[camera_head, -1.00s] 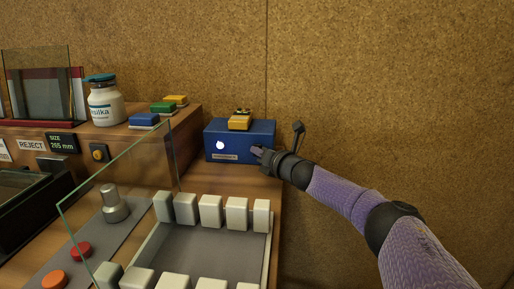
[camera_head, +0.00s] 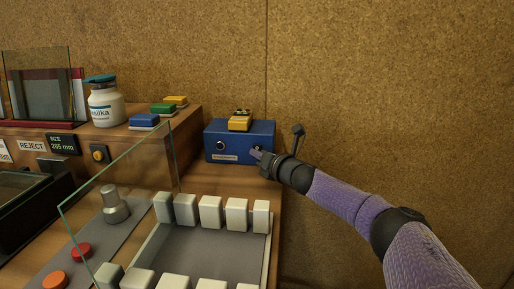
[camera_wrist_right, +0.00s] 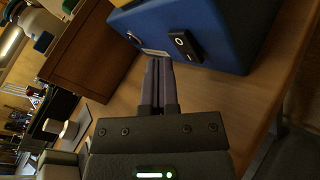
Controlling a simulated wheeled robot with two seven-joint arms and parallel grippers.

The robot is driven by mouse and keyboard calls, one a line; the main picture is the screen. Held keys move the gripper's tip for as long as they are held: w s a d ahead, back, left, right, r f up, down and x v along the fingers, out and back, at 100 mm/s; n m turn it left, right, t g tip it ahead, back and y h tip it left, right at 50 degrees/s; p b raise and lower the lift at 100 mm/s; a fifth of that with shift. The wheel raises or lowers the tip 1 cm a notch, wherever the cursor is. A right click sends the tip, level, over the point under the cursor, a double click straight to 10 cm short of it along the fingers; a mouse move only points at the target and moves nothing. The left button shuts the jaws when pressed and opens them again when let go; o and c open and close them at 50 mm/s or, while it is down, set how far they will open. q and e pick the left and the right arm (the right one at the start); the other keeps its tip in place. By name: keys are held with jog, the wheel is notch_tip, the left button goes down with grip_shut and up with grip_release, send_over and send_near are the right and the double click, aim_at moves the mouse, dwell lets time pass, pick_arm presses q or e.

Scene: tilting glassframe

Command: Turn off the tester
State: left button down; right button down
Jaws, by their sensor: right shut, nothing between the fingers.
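The tester is a blue box (camera_head: 236,137) on the bench against the cork wall. Its round lamp (camera_head: 221,146) on the front is dark, with a pale label below. A black rocker switch (camera_wrist_right: 186,45) marked O and I is on its front; in the head view it shows at the right of the front (camera_head: 259,148), partly behind my fingers. My right gripper (camera_head: 254,153) is shut and empty, just in front of the box. In the wrist view its fingertips (camera_wrist_right: 159,61) are beside the switch and look slightly apart from it. My left gripper is not in view.
A yellow block (camera_head: 239,124) sits on top of the tester. A tilted glass pane (camera_head: 120,195) and a tray with several white blocks (camera_head: 211,247) stand in front. A white jar (camera_head: 105,106) and coloured blocks stand on the raised shelf at left.

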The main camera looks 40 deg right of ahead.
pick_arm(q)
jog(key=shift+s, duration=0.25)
pick_arm(e)
jog(key=shift+s+a+f, duration=0.15)
jog(key=shift+a, duration=0.1)
jog(key=s+a, duration=0.2)
jog(key=shift+a+f, duration=0.15)
jog(key=shift+a, duration=0.2)
jog(key=shift+s+a, duration=0.35)
jog(key=shift+s, duration=0.05)
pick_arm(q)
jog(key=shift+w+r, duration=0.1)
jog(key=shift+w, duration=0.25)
